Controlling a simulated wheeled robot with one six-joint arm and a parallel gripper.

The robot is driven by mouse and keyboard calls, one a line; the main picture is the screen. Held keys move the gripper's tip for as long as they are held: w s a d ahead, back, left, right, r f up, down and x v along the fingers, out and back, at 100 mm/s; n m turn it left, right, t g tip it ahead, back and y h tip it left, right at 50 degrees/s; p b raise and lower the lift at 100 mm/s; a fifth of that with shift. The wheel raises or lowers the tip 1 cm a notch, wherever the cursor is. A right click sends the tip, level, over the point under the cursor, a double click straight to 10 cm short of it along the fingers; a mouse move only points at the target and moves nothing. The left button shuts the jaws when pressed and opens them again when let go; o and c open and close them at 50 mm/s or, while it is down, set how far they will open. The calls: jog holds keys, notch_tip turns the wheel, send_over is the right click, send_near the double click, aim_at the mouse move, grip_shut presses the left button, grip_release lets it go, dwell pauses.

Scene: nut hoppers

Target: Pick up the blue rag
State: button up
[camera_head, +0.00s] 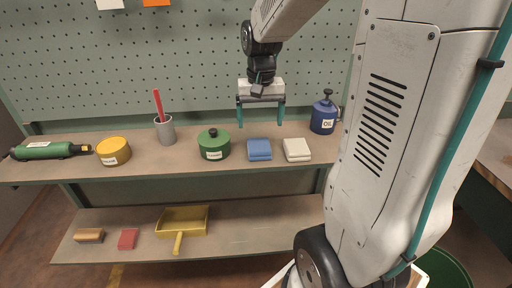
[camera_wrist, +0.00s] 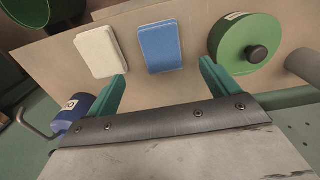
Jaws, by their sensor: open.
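The blue rag (camera_head: 259,149) is a folded flat block lying on the upper shelf, between a green round container and a white folded rag. In the wrist view the blue rag (camera_wrist: 160,47) lies flat beyond the fingertips, roughly centred between them. My gripper (camera_head: 261,121) is open and empty, raised above the shelf over the blue rag. In the wrist view my gripper's two green fingers (camera_wrist: 164,74) stand wide apart, with nothing between them. The whole top of the blue rag shows.
The white rag (camera_head: 297,149) lies close to the right. The green container (camera_head: 214,144) stands close to the left. A blue oil can (camera_head: 324,115), a grey cup (camera_head: 165,129) and a yellow container (camera_head: 113,151) share the shelf (camera_head: 60,171). A pegboard (camera_head: 190,60) rises behind.

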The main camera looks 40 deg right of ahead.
aim_at(259, 144)
jog(key=shift+w+d+f, duration=0.15)
jog(key=shift+d+f, duration=0.1)
jog(key=shift+f, duration=0.2)
jog(key=f, duration=0.7)
jog(key=shift+a+f, duration=0.15)
jog(key=shift+a, duration=0.15)
jog(key=c, duration=1.1)
